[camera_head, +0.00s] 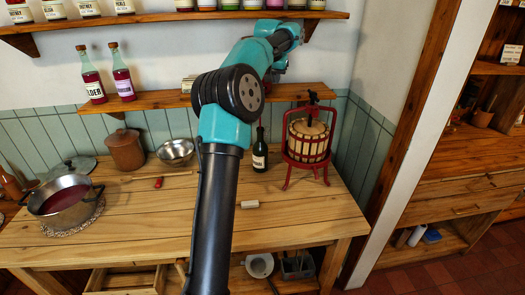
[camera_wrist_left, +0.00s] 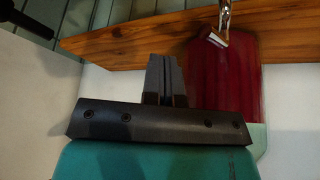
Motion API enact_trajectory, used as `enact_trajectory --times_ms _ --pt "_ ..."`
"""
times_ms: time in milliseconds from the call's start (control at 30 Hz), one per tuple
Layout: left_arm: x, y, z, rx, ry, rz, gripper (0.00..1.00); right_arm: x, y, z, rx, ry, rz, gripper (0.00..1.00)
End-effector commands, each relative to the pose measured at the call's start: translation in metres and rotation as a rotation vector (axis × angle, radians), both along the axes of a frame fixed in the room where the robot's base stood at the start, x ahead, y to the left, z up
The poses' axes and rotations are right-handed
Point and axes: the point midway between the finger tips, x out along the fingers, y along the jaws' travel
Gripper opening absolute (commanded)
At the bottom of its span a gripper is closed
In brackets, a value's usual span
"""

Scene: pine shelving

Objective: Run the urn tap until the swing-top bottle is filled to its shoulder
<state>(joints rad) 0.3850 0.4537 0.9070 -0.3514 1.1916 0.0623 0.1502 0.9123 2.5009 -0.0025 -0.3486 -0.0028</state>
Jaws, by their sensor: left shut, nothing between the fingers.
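My left gripper (camera_wrist_left: 166,82) is shut and empty in the wrist view, where the picture looks upside down. Beside it is a clear vessel of dark red liquid (camera_wrist_left: 225,90), apparently the urn, at a wooden shelf edge. A shiny metal tap (camera_wrist_left: 224,22) projects from it; I cannot tell whether it is open. The fingers appear apart from the tap. In the head view the left gripper (camera_head: 274,75) shows small and dark at the far end of my arm, above the lower shelf. My arm hides the urn there. I cannot make out the swing-top bottle. The right gripper is out of view.
Two corked red bottles (camera_head: 107,75) stand on the lower shelf (camera_head: 160,101). Below, the bench (camera_head: 140,225) holds a pot (camera_head: 62,205), a steel bowl (camera_head: 175,150), a dark labelled bottle (camera_head: 260,152) and a red-framed press (camera_head: 308,140). The bench's front is mostly clear.

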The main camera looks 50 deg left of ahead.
Motion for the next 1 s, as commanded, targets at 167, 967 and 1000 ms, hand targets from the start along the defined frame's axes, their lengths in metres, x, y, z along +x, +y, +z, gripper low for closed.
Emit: enact_trajectory --times_ms 167,967,1000 --pt "0.000 0.000 -0.006 -0.001 0.002 0.000 0.00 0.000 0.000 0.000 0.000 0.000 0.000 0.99" --pt "-0.005 0.003 -0.023 0.000 0.000 0.001 0.00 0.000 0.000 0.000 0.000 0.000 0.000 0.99" --pt "-0.007 0.004 -0.022 0.000 0.000 0.001 0.00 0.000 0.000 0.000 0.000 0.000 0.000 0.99"
